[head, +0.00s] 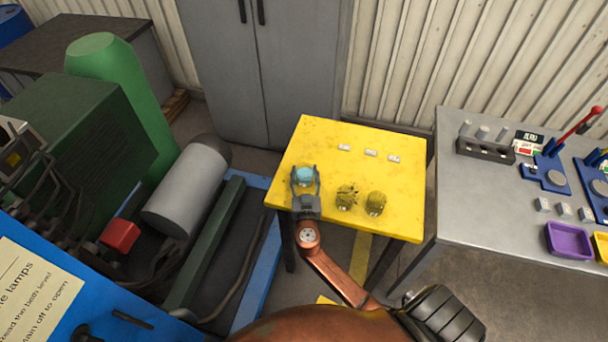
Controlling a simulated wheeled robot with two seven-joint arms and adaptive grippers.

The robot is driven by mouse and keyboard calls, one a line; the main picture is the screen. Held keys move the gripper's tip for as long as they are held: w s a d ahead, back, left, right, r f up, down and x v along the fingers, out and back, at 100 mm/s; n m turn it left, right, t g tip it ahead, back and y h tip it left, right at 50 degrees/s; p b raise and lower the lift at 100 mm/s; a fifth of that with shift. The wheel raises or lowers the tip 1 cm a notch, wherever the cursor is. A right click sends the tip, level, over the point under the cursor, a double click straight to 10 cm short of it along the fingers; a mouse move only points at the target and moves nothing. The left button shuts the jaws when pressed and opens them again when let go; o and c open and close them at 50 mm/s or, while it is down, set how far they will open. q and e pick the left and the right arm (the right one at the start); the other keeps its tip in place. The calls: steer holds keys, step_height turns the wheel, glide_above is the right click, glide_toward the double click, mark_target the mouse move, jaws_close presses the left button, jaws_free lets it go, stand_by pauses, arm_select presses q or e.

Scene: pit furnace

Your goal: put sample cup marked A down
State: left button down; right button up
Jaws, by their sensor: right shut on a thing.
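My right gripper (305,185) is over the left part of the yellow table (335,140), shut on a cup with a light blue top (305,174), which I take to be the sample cup. Its marking cannot be read, and the fingers hide its sides. I cannot tell whether its base touches the table. Two yellowish cups (346,197) and (376,203) stand to the right of the gripper near the table's front edge. Several small white labels (370,153) lie in a row towards the back of the table. My left gripper is not in view.
A grey bench (480,215) on the right holds a purple tray (569,240), a dark block with metal cylinders (486,150) and a blue press with a red lever (548,172). A grey cabinet (265,80) stands behind. Machinery with a grey cylinder (185,190) fills the left. The table's middle is clear.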

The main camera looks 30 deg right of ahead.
steer(key=shift+a+f, duration=0.1)
steer(key=shift+f, duration=0.05)
steer(key=shift+f, duration=0.1)
steer(key=o, duration=1.1)
steer(key=b+v, duration=0.1)
steer(key=v, duration=1.1)
steer(key=shift+s, duration=0.1)
